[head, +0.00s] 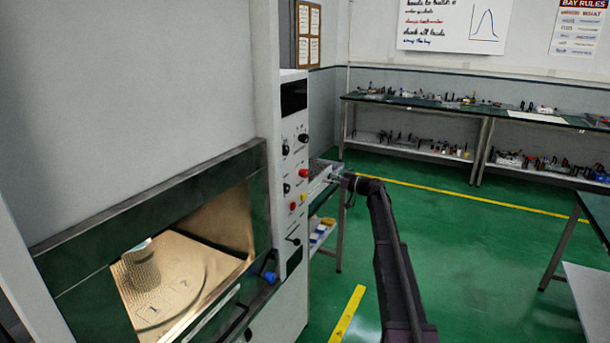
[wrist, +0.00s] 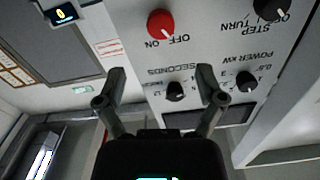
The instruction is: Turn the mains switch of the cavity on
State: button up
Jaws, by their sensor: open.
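The cavity's control panel (head: 294,120) is on the front of a pale cabinet. A red knob (wrist: 160,23) marked OFF and ON shows upside down in the wrist view. I cannot tell its setting for sure. A red knob (head: 303,173) also shows on the panel in the head view. My gripper (wrist: 160,85) is open and empty, its fingers apart in front of the panel. In the wrist picture the black SECONDS knob (wrist: 175,91) appears between the fingers, and the red knob lies above them. In the head view my gripper (head: 335,178) is right of the panel.
Other black knobs, POWER kW (wrist: 247,82) and STEP / TURN (wrist: 268,10), sit close by. The lit cavity (head: 215,225) holds a perforated cylinder (head: 141,268). A loaded bench (head: 420,102) stands at the back. Green floor (head: 460,260) is open at the right.

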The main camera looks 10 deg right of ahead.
aim_at(307, 174)
jog(key=x, duration=1)
jog(key=shift+w+a, duration=0.2)
jog(key=shift+a, duration=0.1)
jog(key=c, duration=1.2)
jog(key=shift+o, duration=0.2)
jog(key=shift+a, duration=0.1)
